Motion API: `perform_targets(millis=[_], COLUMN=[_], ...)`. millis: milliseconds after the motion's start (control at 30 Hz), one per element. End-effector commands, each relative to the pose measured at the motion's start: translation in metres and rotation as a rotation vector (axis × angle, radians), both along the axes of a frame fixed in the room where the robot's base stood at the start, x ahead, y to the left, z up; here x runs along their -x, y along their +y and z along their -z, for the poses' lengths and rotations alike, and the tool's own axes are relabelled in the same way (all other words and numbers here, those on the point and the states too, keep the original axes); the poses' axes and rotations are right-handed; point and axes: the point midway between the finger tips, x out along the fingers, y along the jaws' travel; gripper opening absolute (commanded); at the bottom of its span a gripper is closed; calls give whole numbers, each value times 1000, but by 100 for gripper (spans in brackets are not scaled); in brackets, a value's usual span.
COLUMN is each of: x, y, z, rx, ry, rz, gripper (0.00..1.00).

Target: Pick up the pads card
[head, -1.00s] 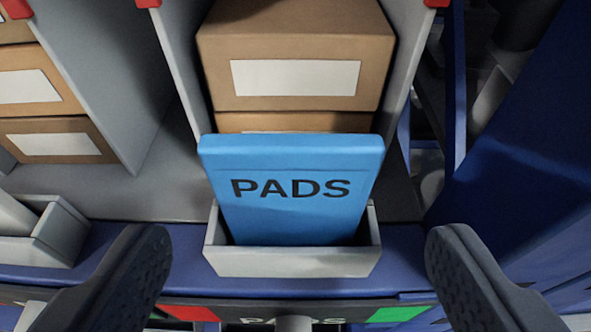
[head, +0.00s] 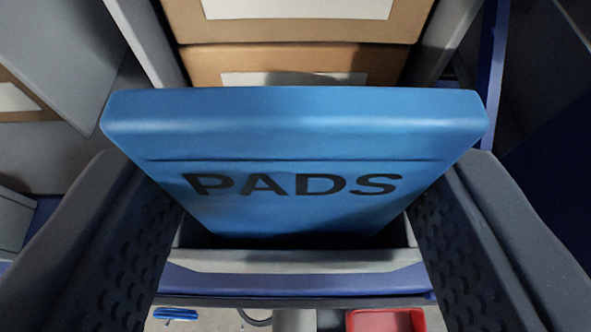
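The pads card (head: 290,160) is a blue block with "PADS" in dark letters, large in the middle of the view. It stands upright in a small light grey holder (head: 295,260) on the shelf front. My gripper (head: 298,225) is around the card, with one dark textured finger on its left and one on its right. The fingers are apart, and close to the card's side edges. I cannot tell whether either finger touches it. The card's lower end is hidden inside the holder.
Stacked cardboard boxes (head: 300,62) with white labels stand right behind the card. Grey dividers (head: 140,40) flank them. A blue shelf edge (head: 295,283) runs below the holder. Lower down there is a red object (head: 385,320). A dark blue upright part is at right.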

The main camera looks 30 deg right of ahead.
Motion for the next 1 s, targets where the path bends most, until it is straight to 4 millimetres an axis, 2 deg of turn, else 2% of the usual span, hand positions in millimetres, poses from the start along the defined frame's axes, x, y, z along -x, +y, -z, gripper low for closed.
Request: perform_targets(millis=[233,567,867,1000], x=[0,-1,0,17], y=[0,0,-1,3], z=[-3,-17,-39,-35], rx=[0,1,0,0], ry=[-1,2,1,-3], rz=[0,1,2,1], gripper=[29,29,29,29])
